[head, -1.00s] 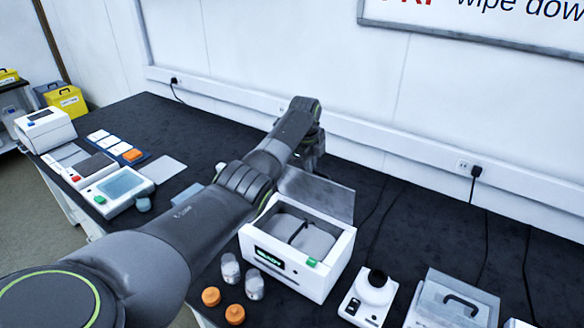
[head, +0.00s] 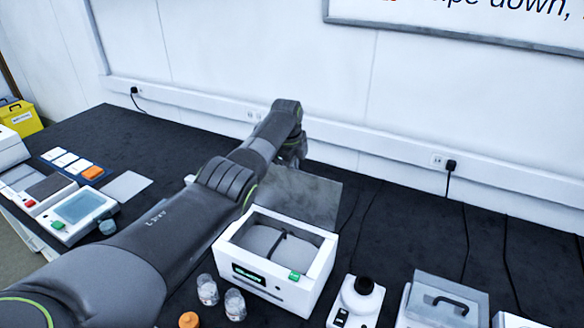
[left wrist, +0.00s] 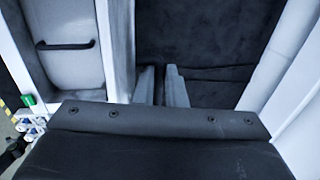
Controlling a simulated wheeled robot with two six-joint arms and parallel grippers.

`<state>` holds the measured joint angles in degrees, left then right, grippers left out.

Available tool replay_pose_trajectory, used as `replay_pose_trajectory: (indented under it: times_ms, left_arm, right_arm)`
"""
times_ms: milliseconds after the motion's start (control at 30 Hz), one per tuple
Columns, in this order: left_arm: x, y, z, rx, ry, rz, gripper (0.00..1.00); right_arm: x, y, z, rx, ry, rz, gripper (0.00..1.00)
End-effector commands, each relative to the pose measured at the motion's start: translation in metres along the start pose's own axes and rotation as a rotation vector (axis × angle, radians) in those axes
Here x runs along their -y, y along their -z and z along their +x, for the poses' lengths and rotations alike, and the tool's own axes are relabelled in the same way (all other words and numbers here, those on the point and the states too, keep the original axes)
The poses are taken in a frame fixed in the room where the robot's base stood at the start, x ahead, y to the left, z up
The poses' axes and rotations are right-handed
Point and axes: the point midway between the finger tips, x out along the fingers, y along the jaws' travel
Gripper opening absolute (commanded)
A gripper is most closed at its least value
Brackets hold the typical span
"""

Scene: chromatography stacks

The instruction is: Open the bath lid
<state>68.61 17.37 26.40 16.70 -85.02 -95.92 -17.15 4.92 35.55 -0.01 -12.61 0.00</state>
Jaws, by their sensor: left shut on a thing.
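The bath, a white box (head: 262,281) with a green-lit display and a green button, stands on the dark bench in the head view. Inside it are grey rounded surfaces and a dark bar. Its thin grey lid (head: 312,200) is raised along the back edge, leaving the top open; I cannot tell its exact tilt. My left arm reaches over the left of the bath, and my left gripper (head: 293,158) is behind it at the lid's upper edge.
Two small clear jars (head: 221,297) and an orange cap (head: 189,320) are in front of the bath. A small white device (head: 352,308) and a clear-lidded box (head: 440,300) stand to its right. A wall with trunking and cables is behind. Bench left of my arm holds devices and cards.

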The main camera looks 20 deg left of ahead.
Motion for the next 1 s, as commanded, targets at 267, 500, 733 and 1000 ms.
replay_pose_trajectory:
  times_ms: [267, 500, 733, 1000]
  left_arm:
    - [-0.001, -0.002, 0.007, 0.007, 0.008, -0.001, 0.17]
    - [-0.001, -0.002, 0.007, 0.005, 0.006, 0.000, 0.33]
    - [-0.001, -0.001, 0.008, 0.003, 0.005, 0.001, 0.33]
    - [-0.001, 0.000, -0.004, 0.001, 0.007, 0.001, 0.33]
  right_arm:
    - [0.006, -0.001, 0.001, 0.002, 0.007, 0.003, 0.36]
    - [0.010, -0.002, 0.001, 0.002, 0.011, 0.005, 0.36]
    - [0.009, -0.002, 0.001, 0.002, 0.010, 0.005, 0.36]
    - [0.004, -0.002, 0.001, 0.002, 0.004, 0.002, 0.36]
